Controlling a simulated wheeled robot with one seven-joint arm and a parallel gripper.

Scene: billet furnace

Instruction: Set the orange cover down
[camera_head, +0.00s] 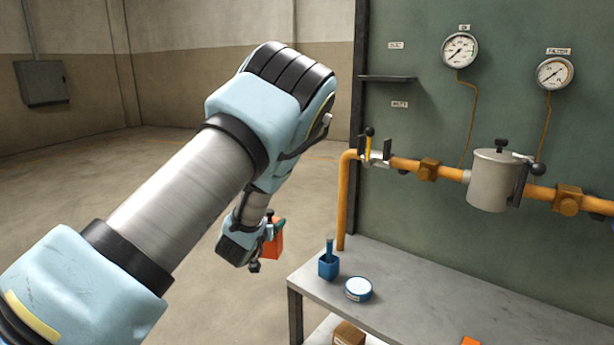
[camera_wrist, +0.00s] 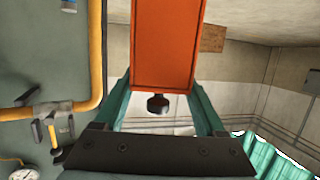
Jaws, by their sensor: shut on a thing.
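The orange cover (camera_head: 273,243) hangs in my gripper (camera_head: 276,227), in the air to the left of the workbench (camera_head: 410,300). In the wrist view the cover (camera_wrist: 163,45) is a flat-faced orange block with a black knob (camera_wrist: 158,104) on its near end. The green fingers of my gripper (camera_wrist: 162,100) stand on both sides of it, shut on it. My wrist hides part of the cover in the head view. Nothing shows directly beneath it but floor.
Orange pipework with a grey filter housing (camera_head: 494,182) runs along the green panel behind. The bench middle is clear. Another orange piece (camera_head: 470,341) shows at the bottom edge.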

